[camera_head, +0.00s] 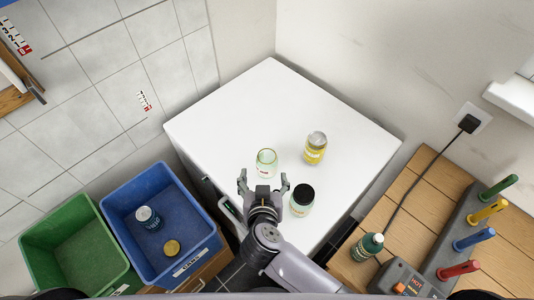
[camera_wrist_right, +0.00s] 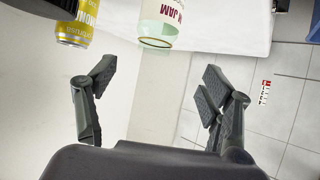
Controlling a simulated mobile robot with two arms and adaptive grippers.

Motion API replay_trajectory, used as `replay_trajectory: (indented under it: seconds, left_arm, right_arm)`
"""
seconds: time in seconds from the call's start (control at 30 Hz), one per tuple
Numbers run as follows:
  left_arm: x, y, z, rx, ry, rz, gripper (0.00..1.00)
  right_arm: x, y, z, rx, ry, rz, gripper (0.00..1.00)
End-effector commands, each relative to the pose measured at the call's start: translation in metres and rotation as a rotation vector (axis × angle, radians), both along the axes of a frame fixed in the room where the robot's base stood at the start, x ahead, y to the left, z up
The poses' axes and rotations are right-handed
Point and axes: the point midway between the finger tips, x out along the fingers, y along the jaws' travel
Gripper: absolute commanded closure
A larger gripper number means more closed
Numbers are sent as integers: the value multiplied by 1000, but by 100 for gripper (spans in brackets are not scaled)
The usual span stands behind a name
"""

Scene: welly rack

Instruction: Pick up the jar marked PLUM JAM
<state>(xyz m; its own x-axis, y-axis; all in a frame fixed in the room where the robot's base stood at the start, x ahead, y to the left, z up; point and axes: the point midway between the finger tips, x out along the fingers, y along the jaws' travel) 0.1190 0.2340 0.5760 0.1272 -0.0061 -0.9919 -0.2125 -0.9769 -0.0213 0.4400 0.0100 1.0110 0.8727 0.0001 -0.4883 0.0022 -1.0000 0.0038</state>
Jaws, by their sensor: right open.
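A pale, greenish glass jar (camera_head: 266,158) with red lettering stands on the white worktop (camera_head: 230,110), just beyond my right gripper (camera_head: 263,179). In the right wrist view the jar (camera_wrist_right: 158,30) is cut off by the top edge; its label ends in "M JAM", and the first word is not fully visible. My right gripper (camera_wrist_right: 157,85) is open and empty, its two fingers spread apart, with the jar ahead of the gap and not between the fingertips. My left gripper is not in view.
A yellow can (camera_head: 315,150) stands right of the jar; a black-lidded jar (camera_head: 302,197) stands close right of my gripper. The worktop's far part is clear.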

Motion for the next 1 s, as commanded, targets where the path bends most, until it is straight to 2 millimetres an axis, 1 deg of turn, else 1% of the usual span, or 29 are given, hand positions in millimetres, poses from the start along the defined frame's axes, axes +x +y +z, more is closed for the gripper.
replay_trajectory:
  seconds: [0.07, 0.2, 0.3, 0.33, 0.4, 0.47, 0.6, 0.7, 0.87, 1.0]
  left_arm:
    - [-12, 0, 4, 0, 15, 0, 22]
    - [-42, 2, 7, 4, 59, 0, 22]
    - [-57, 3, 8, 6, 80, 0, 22]
    - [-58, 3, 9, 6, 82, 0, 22]
    - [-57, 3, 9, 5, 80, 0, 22]
    - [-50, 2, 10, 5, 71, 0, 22]
    - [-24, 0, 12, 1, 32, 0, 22]
    - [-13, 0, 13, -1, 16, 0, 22]
    - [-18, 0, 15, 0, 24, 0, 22]
    - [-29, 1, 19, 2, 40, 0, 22]
  right_arm:
    - [13, -1, -4, -2, -2, -2, 26]
    - [39, -1, -17, 0, -4, -2, 26]
    - [56, -1, -26, -1, -5, -3, 26]
    - [60, -2, -29, -1, -4, -3, 26]
    - [71, -1, -35, 0, -5, -4, 26]
    - [80, -1, -40, 1, -5, -3, 26]
    - [94, -1, -49, 2, -5, -2, 26]
    - [98, -1, -52, 3, -4, -3, 26]
    - [106, -3, -54, 3, -5, -3, 26]
    - [123, -7, -60, 2, -5, -3, 26]
